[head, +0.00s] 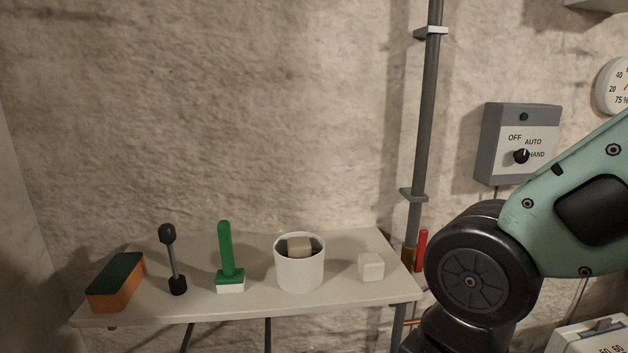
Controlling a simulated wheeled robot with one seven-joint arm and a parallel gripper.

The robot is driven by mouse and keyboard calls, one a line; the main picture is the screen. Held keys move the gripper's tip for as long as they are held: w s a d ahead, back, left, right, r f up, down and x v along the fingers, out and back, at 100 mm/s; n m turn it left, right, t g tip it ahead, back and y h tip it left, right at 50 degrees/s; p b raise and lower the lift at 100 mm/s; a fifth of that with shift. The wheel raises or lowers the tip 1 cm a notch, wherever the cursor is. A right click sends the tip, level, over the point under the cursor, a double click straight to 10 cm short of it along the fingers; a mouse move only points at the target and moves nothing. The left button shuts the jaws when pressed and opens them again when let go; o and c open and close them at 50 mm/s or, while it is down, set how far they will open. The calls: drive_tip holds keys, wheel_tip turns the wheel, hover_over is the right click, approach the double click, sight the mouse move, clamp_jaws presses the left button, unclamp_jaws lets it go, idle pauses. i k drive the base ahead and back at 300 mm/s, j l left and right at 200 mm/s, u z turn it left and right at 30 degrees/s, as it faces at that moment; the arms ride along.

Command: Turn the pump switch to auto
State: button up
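The pump switch box (494,140) is a grey box with a pale front panel, fixed to the wall at the right. Its panel has the labels OFF, AUTO and HAND, from left to right. A black rotary knob (521,157) sits beside and below the labels, with a small light mark on its upper right side. The knob is too small to tell for certain which label it points to. A dark round spot, perhaps a lamp, is at the top of the panel. My gripper is not in view; only my arm's links show, in front of and below the box.
A grey vertical pipe (427,100) runs left of the box. A white shelf (250,309) at left holds a sponge (117,283), a plunger-like tool (173,260), a green-handled brush (227,255), a white pot (299,270) and a pale cube (371,267). A round gauge (615,88) hangs at upper right.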

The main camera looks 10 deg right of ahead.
sight(520, 156)
drive_tip(key=z, duration=0.85)
